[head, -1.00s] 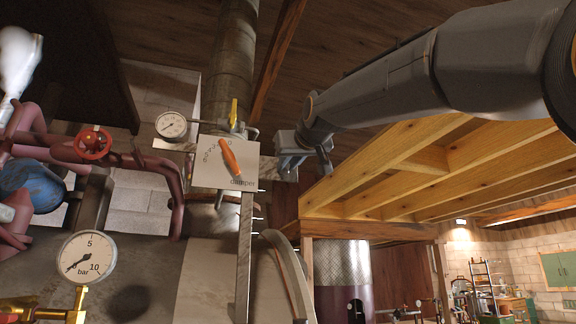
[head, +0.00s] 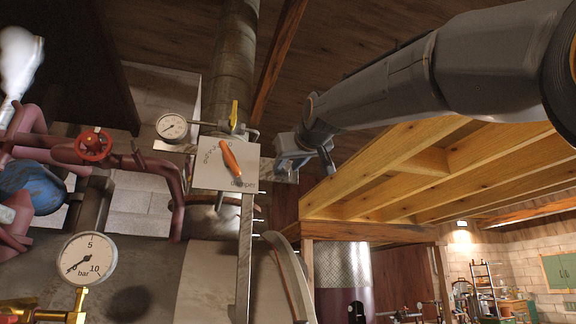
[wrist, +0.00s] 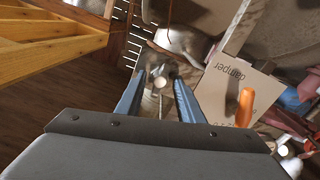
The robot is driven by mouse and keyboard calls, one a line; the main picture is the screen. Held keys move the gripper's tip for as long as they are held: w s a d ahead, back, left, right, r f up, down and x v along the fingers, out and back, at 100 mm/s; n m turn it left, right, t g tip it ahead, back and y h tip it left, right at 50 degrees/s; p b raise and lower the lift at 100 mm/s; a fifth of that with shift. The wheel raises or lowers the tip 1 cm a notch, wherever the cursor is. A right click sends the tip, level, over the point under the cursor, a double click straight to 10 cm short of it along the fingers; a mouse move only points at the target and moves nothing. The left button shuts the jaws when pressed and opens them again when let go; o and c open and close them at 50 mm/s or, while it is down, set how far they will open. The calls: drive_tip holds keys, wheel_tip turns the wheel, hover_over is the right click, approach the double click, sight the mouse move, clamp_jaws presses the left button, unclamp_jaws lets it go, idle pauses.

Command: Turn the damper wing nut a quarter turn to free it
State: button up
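The damper plate (head: 211,178) is a pale square marked "damper", with an orange handle (head: 231,160) tilted across it. The plate also shows right of my gripper in the wrist view (wrist: 222,96), with the handle (wrist: 244,107) near its corner. My gripper (head: 302,168) is just right of the plate in the head view. In the wrist view its two blue-grey fingers (wrist: 160,86) are apart. A small pale round-headed part (wrist: 160,82), possibly the wing nut, shows between the fingertips. I cannot tell its wing angle or whether the fingers touch it.
A small gauge (head: 172,127) and a yellow lever (head: 234,114) sit above the plate. A red valve wheel (head: 93,145) and pipes are on the left, with a large gauge (head: 86,259) below. Wooden beams (head: 430,165) run close under my arm.

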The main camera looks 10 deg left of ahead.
drive_tip(key=b+v, duration=0.3)
drive_tip(key=v, duration=0.5)
drive_tip(key=shift+a, duration=0.15)
